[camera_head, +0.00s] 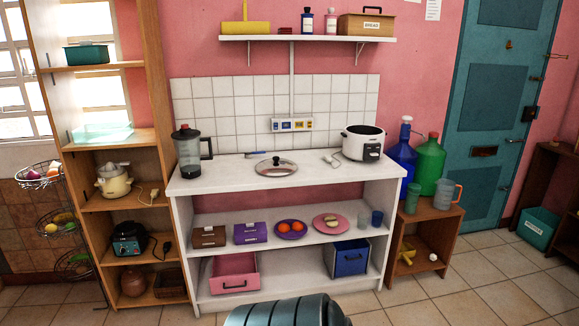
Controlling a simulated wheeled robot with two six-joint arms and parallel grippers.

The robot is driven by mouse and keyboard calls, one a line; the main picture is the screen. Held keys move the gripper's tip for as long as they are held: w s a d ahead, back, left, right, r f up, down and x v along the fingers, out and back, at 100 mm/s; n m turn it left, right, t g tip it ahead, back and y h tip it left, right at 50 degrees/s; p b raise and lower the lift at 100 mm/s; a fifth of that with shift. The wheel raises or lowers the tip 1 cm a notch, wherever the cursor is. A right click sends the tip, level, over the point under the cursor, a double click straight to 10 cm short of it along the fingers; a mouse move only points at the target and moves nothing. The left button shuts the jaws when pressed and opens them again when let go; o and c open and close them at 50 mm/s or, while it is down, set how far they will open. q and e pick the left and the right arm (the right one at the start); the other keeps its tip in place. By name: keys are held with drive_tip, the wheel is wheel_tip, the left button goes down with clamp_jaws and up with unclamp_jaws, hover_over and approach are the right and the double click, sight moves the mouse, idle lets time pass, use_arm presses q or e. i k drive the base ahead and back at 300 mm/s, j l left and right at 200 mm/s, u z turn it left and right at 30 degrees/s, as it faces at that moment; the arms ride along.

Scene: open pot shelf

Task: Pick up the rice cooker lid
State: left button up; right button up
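The rice cooker lid (276,168) is a round, see-through lid with a metal rim and a dark knob. It lies flat, knob up, on the white counter (222,183), left of the rice cooker. The white rice cooker (353,146) stands open, without a lid, at the right of the counter. A grey ribbed part, probably of my own body, shows at the bottom edge. Neither of my grippers is in view.
A blender jug (189,151) stands at the counter's left end. A small pale utensil (331,160) lies between lid and cooker. A wall shelf (308,39) hangs above. Wooden shelving (141,138) stands left; blue and green bottles (428,163) stand right. Floor tiles in front are clear.

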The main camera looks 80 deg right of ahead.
sight(275, 165)
drive_tip(key=z, duration=2.7)
drive_tip(key=i+l, duration=0.15)
drive_tip(key=i, duration=0.2)
drive_tip(key=i+l, duration=0.2)
drive_tip(key=i, duration=0.15)
drive_tip(key=i+l+z, duration=0.1)
drive_tip(key=i, duration=0.25)
